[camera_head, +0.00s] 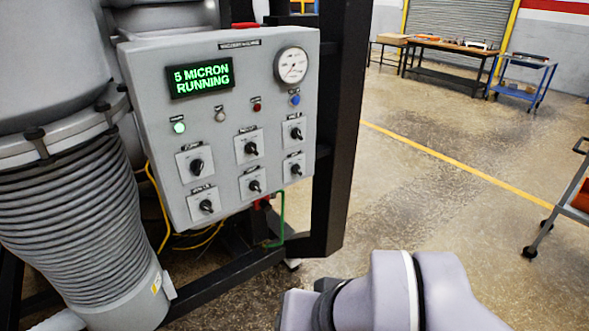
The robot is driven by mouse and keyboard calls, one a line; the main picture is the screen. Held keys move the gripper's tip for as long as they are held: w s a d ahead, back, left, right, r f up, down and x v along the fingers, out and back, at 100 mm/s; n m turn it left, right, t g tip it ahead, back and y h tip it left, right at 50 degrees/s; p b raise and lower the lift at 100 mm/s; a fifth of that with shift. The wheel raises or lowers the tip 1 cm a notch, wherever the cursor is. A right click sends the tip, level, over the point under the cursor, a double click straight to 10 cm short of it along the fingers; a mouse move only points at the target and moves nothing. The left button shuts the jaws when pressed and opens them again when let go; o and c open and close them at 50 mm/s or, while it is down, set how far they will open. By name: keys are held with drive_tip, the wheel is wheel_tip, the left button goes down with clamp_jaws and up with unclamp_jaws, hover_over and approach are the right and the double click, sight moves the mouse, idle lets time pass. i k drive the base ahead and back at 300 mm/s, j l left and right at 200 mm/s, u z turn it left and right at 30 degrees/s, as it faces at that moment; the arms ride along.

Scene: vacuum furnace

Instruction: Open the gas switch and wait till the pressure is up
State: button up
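A grey control panel (222,118) hangs at the left on a dark frame. Its display (201,78) reads "5 MICRON RUNNING" in green. A round pressure gauge (291,65) is at its upper right; its reading is too small to tell. Several black rotary switches sit in the lower half, such as the upper left one (196,166), the upper middle one (250,148) and the upper right one (296,133). Their labels are too small to read, so I cannot tell which is the gas switch. A green lamp (179,127) is lit. My gripper is out of view; only my arm shows at the bottom.
A ribbed grey hose (75,220) stands left of the panel. A dark upright post (340,130) is right of it. Floor at the right is open, with a yellow line (450,163). A wooden workbench (450,48) and a blue cart (522,80) stand far back.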

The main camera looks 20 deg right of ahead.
sight(296, 168)
drive_tip(key=i+z, duration=0.15)
drive_tip(key=z, duration=0.25)
drive_tip(key=i+j+z, duration=0.1)
drive_tip(key=z, duration=0.3)
drive_tip(key=i+j+z, duration=0.15)
drive_tip(key=z, duration=0.3)
drive_tip(key=j+z, duration=0.25)
drive_tip(key=z, duration=0.15)
drive_tip(key=i, duration=0.05)
